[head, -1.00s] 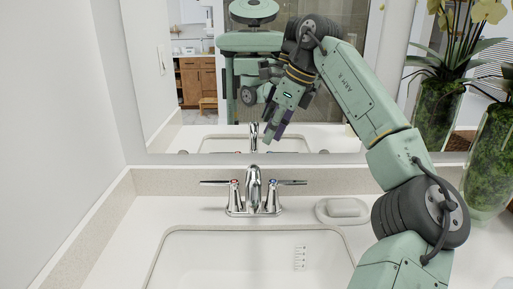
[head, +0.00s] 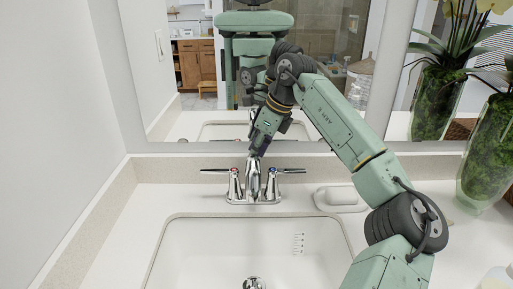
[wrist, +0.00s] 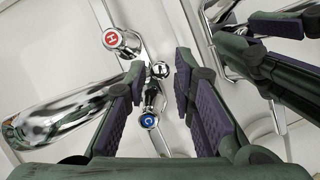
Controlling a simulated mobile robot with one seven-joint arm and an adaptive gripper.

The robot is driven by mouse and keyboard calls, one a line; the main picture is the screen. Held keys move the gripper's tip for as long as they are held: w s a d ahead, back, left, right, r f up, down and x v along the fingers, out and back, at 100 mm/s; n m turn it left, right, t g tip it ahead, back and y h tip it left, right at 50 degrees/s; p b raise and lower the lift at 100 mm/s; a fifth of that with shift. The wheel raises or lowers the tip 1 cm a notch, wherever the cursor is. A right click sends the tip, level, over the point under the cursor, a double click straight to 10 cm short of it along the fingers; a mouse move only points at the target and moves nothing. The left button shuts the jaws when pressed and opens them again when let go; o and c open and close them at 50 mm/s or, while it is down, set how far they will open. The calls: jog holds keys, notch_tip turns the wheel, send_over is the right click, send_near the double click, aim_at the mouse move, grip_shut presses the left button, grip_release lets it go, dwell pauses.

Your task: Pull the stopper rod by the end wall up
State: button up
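The stopper rod's round chrome knob (wrist: 161,70) shows in the wrist view behind the faucet spout (wrist: 60,108), between the red-marked handle (wrist: 114,40) and the blue-marked handle (wrist: 149,120). My gripper (wrist: 161,68) is open, with one finger on each side of the knob and visible gaps between. How far the fingertips are above the knob is hard to judge. In the head view my gripper (head: 255,153) points down just behind and above the faucet (head: 254,186). The rod is hidden there. The sink drain (head: 254,284) shows at the bottom edge.
The mirror (head: 200,110) stands close behind the faucet and reflects my arm. A white soap dish (head: 340,197) sits right of the faucet. Potted plants in glass vases (head: 484,160) stand at the right. The end wall (head: 60,130) is at the left.

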jog(key=shift+c, duration=0.4)
grip_shut()
